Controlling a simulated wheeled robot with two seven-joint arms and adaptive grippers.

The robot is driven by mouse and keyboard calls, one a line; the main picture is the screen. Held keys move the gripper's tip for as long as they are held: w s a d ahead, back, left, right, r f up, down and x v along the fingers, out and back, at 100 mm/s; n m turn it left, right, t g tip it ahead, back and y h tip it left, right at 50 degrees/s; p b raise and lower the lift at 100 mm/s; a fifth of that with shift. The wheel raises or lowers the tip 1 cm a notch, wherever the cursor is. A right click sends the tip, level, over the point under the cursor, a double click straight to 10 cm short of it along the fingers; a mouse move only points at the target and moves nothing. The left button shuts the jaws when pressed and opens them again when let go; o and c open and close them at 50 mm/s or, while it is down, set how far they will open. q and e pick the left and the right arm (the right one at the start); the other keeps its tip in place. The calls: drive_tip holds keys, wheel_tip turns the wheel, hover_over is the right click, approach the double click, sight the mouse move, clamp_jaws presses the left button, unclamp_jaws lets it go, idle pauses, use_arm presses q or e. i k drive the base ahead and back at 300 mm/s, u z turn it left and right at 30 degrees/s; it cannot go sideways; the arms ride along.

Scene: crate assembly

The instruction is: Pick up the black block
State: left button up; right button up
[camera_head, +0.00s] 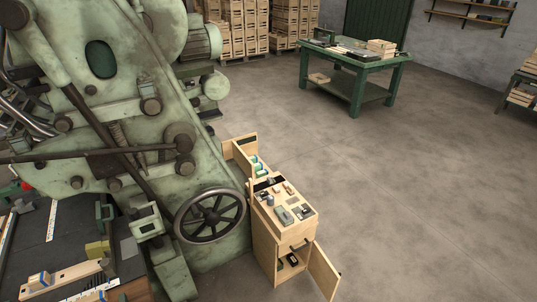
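Neither of my grippers shows in the head view. I cannot tell for sure which thing is the black block. A small black object (292,260) lies inside the open lower part of the wooden cabinet (264,244). Dark pieces (266,183) also lie at the back of the cabinet's top, among several small grey and wooden parts. They are too small to identify.
A large green machine (130,60) with a handwheel (210,214) stands left of the cabinet. A dark worktable (50,240) with wooden pieces is at lower left. A green table (355,65) stands at the back. The floor (430,200) on the right is clear.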

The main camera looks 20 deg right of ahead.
sight(293, 260)
drive_tip(key=z, duration=2.8)
drive_tip(key=i, duration=3.2)
drive_tip(key=u, duration=3.8)
